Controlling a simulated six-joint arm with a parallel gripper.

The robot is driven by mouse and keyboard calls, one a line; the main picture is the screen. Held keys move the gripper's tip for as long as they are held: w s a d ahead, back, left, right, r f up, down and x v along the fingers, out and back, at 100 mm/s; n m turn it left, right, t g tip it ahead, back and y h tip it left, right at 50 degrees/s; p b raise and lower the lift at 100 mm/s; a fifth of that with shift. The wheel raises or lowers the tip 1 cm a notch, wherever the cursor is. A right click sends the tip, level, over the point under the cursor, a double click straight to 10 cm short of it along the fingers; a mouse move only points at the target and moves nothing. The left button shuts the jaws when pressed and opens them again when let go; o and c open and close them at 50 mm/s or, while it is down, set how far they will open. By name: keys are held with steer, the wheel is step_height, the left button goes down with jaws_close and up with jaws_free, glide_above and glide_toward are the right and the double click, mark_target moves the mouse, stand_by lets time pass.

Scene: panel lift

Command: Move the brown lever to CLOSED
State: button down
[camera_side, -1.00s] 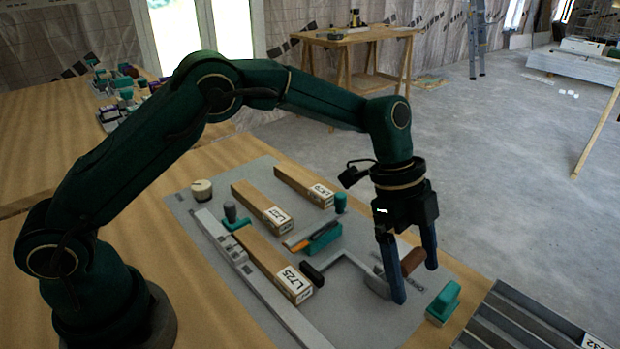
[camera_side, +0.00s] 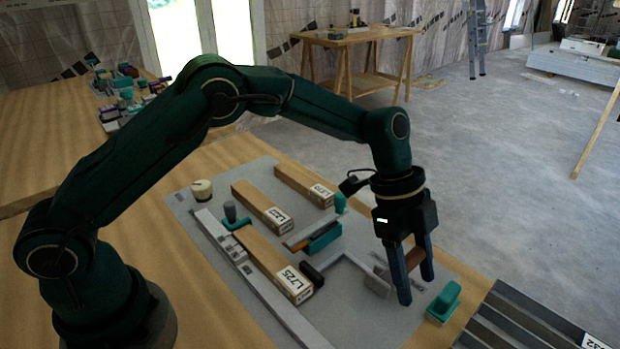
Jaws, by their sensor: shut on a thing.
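The brown lever (camera_side: 415,257) is a short brown handle at the right part of the grey panel (camera_side: 350,328). My gripper (camera_side: 415,290) points down over it, with its two blue fingers on either side of the handle, shut on it. A grey block (camera_side: 377,284) lies just left of the fingers. A small marked plate (camera_side: 385,272) shows partly behind the fingers; its lettering is too small to read. The lever's lower end is hidden by the near finger.
A teal handle (camera_side: 443,300) stands close right of my fingers. Wooden blocks (camera_side: 272,265) with labels, a teal clamp (camera_side: 322,238) and a black cylinder (camera_side: 312,274) lie to the left. A grey slotted rack (camera_side: 520,325) is at the lower right.

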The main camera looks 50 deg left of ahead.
steer(key=shift+a+r+h, duration=0.3)
steer(key=shift+a+h, duration=0.1)
steer(key=shift+h, duration=0.35)
steer(key=shift+a+r+h, duration=0.25)
steer(key=shift+a+h, duration=0.15)
steer(key=shift+h, duration=0.35)
steer(key=h, duration=0.1)
steer(key=a+h, duration=0.1)
steer(key=shift+a+r+h, duration=0.3)
steer(key=shift+a+r, duration=0.25)
steer(key=shift+a, duration=0.5)
steer(key=shift+a+f, duration=0.15)
steer(key=shift+a, duration=0.7)
steer(key=shift+c, duration=0.8)
jaws_free()
steer(key=shift+v, duration=2.55)
